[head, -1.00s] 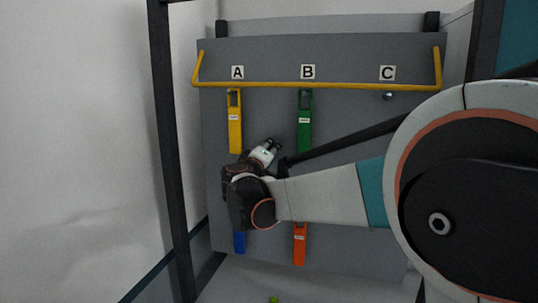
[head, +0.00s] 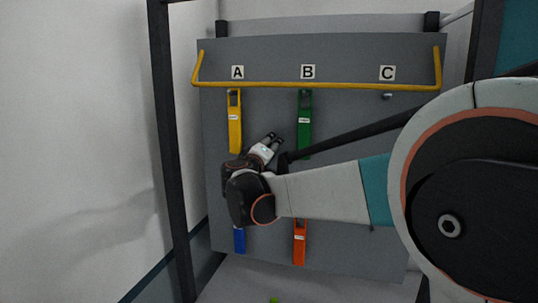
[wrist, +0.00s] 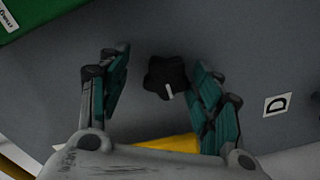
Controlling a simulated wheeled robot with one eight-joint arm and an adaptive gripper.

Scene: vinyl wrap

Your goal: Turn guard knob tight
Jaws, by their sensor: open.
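The guard knob (wrist: 166,77) is black and lobed, with a white mark on its lower right side. It stands on the grey panel. In the wrist view it shows between the fingers of my open gripper (wrist: 162,68), nearer the right finger. I cannot tell whether that finger touches it. In the head view my gripper (head: 275,138) points up and right, between the yellow and green strips, and the knob is hidden there. A yellow guard bar (head: 320,85) runs across the upper panel.
The grey panel (head: 345,225) carries a yellow strip (head: 235,128), a green strip (head: 304,120), a blue strip (head: 239,241) and an orange strip (head: 300,245). A small metal peg (head: 387,96) sits below label C. Label D (wrist: 277,104) shows right of the knob.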

